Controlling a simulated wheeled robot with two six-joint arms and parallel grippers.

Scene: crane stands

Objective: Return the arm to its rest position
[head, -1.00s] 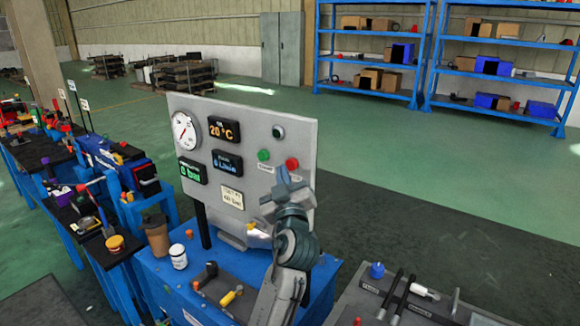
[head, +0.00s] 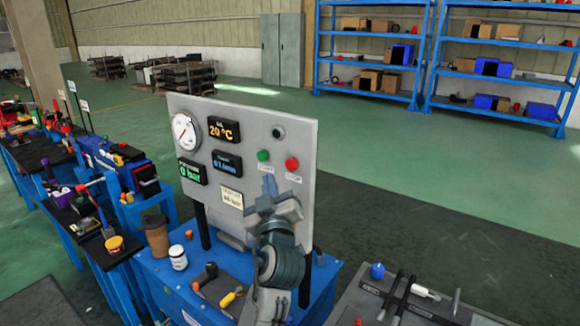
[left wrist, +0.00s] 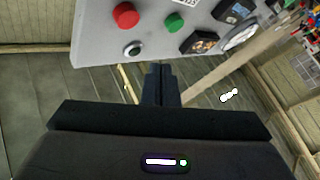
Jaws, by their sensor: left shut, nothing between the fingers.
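My left gripper (head: 270,185) is shut and empty, its narrow fingers pointing up in front of the grey control panel (head: 250,135). In the head view the fingertips overlap the panel below the green button (head: 263,155) and left of the red button (head: 292,163). In the left wrist view my shut fingers (left wrist: 160,78) show below the panel (left wrist: 95,30), with a visible gap to its buttons. The red button (left wrist: 125,15) and green button (left wrist: 174,23) show there upside down. My right gripper is not in view.
The panel stands on a blue bench (head: 165,275) with a brown cup (head: 156,237), a white jar (head: 178,258) and a yellow-handled tool (head: 231,297). A grey tool board (head: 450,310) lies to the right. Cluttered benches stand at the left. Green floor (head: 380,130) is open behind.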

